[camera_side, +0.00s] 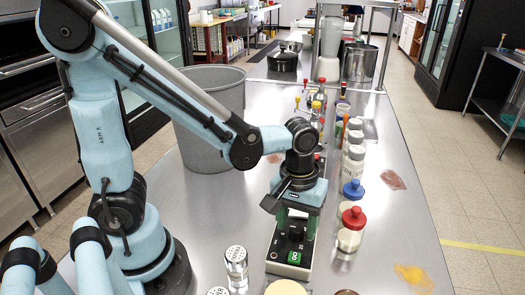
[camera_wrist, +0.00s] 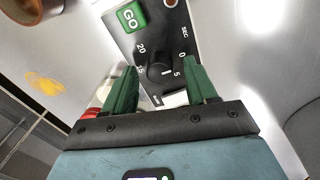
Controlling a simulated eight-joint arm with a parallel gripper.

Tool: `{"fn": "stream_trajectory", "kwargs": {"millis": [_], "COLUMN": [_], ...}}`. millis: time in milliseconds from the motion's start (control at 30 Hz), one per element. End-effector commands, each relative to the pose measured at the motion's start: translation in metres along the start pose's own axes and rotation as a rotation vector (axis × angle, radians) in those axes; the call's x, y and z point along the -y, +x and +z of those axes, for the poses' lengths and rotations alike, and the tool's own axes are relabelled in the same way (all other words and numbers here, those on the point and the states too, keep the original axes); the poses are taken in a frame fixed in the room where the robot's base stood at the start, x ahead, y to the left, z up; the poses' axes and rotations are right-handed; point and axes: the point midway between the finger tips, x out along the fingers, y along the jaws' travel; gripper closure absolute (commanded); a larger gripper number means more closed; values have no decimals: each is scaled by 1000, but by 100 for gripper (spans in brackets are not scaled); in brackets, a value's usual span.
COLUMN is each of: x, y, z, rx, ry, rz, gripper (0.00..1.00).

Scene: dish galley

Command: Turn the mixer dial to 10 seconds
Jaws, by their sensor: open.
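The mixer (camera_side: 277,264) is a dark box with a pale edge, standing on the steel counter below my gripper (camera_side: 297,222). Its face shows in the wrist view with a green GO button (camera_wrist: 131,17) and a black dial (camera_wrist: 158,66). The numbers 20, 0 and 5 show around the dial, with SEC beside them. A short white mark shows on the dial, near the 5 side; its exact reading is hard to tell. My gripper's green fingers (camera_wrist: 161,80) are open, one on each side of the dial. Contact cannot be told. The 10 is not readable.
A metal shaker (camera_side: 236,262) stands left of the mixer. Red-capped (camera_side: 350,232) and blue-capped (camera_side: 352,190) jars stand to its right, with more bottles behind. A grey bin (camera_side: 210,115) is at the back left. Orange (camera_side: 413,276) and pinkish (camera_side: 393,180) stains lie on the counter's right side.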

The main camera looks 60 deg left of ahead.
Motion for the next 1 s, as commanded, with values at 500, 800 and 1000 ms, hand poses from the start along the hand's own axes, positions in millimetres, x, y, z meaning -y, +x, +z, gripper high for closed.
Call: {"fn": "stream_trajectory", "kwargs": {"millis": [500,800,1000], "x": [0,0,0], "y": [5,4,4], "z": [0,0,0], "rx": [0,0,1], "ry": [0,1,20], "rz": [0,0,0], "gripper": [58,99,99]}}
